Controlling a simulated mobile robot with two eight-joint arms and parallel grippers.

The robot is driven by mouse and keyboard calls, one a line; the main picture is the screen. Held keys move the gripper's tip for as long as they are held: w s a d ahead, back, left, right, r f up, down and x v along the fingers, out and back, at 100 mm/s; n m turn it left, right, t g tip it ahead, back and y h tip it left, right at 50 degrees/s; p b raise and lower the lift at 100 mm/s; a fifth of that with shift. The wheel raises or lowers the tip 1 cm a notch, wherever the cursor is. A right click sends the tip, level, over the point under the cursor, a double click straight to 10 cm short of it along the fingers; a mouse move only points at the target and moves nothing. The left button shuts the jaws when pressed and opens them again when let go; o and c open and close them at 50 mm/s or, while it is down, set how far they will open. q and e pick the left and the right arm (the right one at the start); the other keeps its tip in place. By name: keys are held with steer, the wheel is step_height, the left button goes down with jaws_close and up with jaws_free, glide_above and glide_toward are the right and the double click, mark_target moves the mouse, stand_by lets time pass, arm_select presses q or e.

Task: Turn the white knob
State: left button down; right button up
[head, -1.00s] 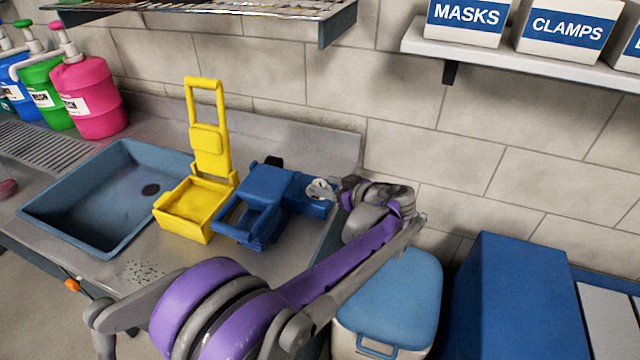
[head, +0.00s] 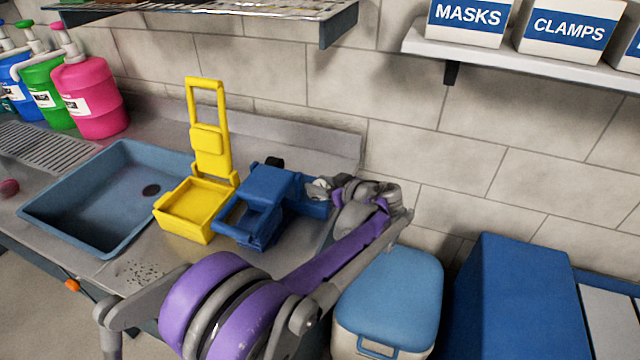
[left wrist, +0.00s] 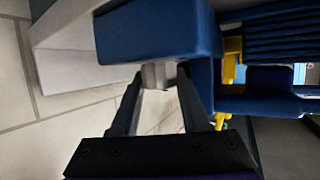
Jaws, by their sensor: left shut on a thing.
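A blue device (head: 268,190) with a box-like body stands on the metal counter, right of a yellow one. In the left wrist view its blue body (left wrist: 160,32) fills the top middle. A pale grey-white knob (left wrist: 158,74) sticks out from under that blue body, between the fingertips of my left gripper (left wrist: 157,84). The fingers are shut on the knob from both sides. In the head view my left gripper (head: 322,187) is at the right end of the blue device, and I cannot make out the knob there. My right gripper is in neither view.
The yellow device (head: 190,208) stands with its handle upright beside the blue sink (head: 70,225). Pink (head: 92,98) and green (head: 45,95) bottles stand at the back left. A blue-lidded bin (head: 395,290) is right of my arm. The tiled wall is close behind.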

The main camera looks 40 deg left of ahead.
arm_select(q)
steer(key=m+t+h+p, duration=0.1)
steer(key=m+t, duration=0.3)
steer(key=shift+s+r+t+h+p, duration=0.1)
steer(key=shift+t+h+p, duration=0.25)
steer(key=shift+t+h, duration=0.05)
steer(key=shift+m+t+h+p, duration=0.3)
steer(key=shift+m+t+h, duration=1)
steer(key=shift+m, duration=0.5)
steer(key=shift+t, duration=0.3)
steer(key=c, duration=0.7)
jaws_free()
